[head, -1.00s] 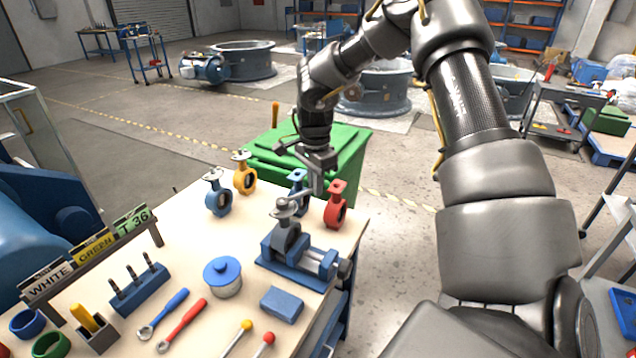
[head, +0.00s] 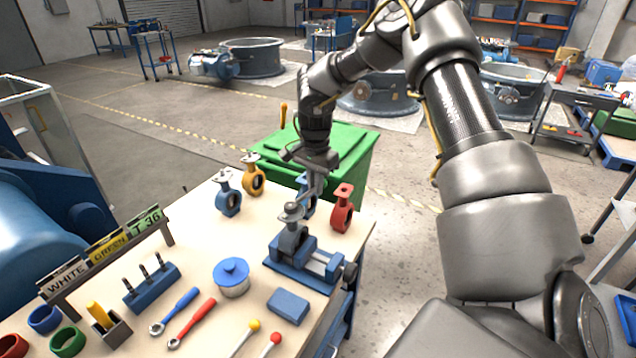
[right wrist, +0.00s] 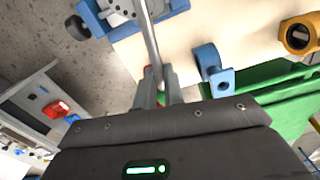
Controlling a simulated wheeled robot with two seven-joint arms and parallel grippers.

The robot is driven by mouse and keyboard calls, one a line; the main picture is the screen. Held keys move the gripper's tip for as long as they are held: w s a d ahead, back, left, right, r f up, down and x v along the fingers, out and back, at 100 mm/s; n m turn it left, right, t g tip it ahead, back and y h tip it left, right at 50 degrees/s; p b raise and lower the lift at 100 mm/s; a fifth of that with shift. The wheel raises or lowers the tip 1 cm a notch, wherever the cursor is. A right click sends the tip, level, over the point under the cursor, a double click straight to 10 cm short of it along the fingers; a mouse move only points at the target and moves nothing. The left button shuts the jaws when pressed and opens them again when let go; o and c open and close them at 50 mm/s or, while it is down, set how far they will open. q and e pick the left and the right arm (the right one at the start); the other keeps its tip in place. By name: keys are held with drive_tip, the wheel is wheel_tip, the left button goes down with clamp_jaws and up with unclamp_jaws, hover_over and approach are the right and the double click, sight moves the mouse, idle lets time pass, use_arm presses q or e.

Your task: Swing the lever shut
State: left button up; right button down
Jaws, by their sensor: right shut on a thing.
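A grey butterfly valve (head: 293,234) stands clamped in a blue vise (head: 322,262) near the right edge of the bench. Its silver lever (right wrist: 151,40) runs from the valve top to my right gripper. My right gripper (head: 317,185) points down over the bench's far side, beyond the vise. In the right wrist view my right gripper (right wrist: 157,85) has its fingers either side of the lever and is shut on it. The gripper partly hides the lever's end. My left gripper is not in view.
A red valve (head: 343,212) stands close right of the gripper; a blue valve (head: 309,208) is just behind the lever. Another blue valve (head: 228,198) and a yellow one (head: 253,178) stand further left. A green bin (head: 350,150) is beyond the bench.

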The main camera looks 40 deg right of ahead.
drive_tip(key=shift+w+a+f+n+p, duration=0.15)
drive_tip(key=shift+w+a+n+p, duration=0.15)
drive_tip(key=shift+w+n+p, duration=0.45)
drive_tip(key=c, duration=1.5)
unclamp_jaws()
drive_tip(key=shift+o, duration=0.5)
drive_tip(key=shift+d, duration=0.1)
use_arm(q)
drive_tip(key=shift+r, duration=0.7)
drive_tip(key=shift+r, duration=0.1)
use_arm(e)
drive_tip(key=shift+r, duration=0.25)
